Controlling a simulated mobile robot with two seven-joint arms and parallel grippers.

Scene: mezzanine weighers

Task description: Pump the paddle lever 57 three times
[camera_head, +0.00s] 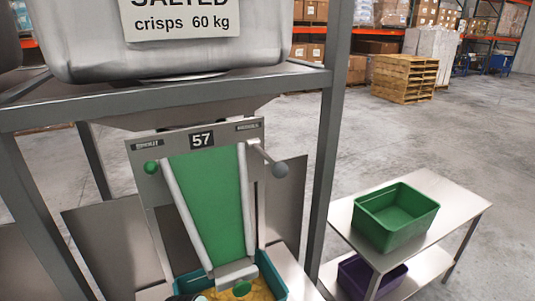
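The panel marked 57 (201,140) stands upright below the hopper, at the left of centre. A lever with a grey ball knob (280,170) sticks out from the panel's upper right corner, below a small dark label too small to read surely. The lever slants down to the right, and nothing touches it. A green knob (151,167) sits at the panel's upper left under another small label. A green chute (212,205) with pale side rails runs down from the panel.
A teal bin (275,276) with yellow contents sits under the chute. Grey frame posts (328,130) stand around the weigher. At right, a steel table (455,202) holds a green bin (396,215), with a purple bin (358,278) on its lower shelf. Open floor lies behind.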

